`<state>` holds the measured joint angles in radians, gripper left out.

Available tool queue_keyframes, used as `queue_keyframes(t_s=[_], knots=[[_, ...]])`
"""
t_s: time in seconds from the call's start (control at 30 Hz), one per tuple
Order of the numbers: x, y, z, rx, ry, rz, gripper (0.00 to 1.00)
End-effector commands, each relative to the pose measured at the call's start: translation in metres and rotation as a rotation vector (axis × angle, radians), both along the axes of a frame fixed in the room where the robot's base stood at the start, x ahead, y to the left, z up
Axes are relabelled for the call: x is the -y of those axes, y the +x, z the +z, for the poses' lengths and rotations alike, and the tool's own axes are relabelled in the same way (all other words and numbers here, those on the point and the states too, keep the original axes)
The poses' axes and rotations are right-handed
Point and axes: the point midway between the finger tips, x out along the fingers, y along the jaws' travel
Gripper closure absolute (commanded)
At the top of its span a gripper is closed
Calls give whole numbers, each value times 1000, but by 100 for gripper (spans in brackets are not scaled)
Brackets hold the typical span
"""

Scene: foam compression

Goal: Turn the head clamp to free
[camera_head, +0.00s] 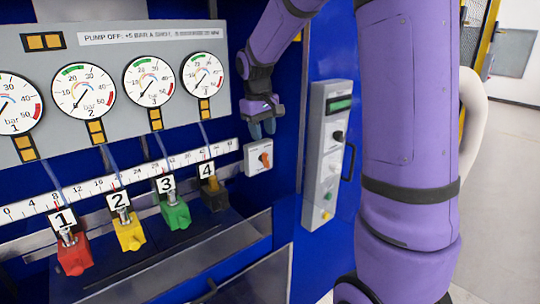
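A small white box with an orange-red rotary knob (265,159) sits at the right end of the white scale strip. It looks like the head clamp switch, but its lettering is too small to read. The knob appears tilted from upright. My gripper (262,130) points down just above this box, apart from the knob. Its two dark fingertips are close together, and the gap between them is too small to judge. I see nothing held in it.
A grey panel with several pressure gauges (143,81) fills the upper left. Below stand numbered red (75,255), yellow (130,233), green (176,213) and dark (214,194) blocks. A grey control box (326,175) with a display and buttons is on the right. My purple arm covers much of the right side.

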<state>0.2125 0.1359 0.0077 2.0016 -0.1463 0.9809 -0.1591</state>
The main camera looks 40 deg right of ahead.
Motion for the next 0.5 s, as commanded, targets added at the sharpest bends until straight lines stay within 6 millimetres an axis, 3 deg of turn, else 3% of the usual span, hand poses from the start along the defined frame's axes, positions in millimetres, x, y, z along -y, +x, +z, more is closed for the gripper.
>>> queue_keyframes(t_s=[0.3,0.5], knots=[[7,0,-57,-3,1,0,61],[10,0,-79,-1,1,0,61]])
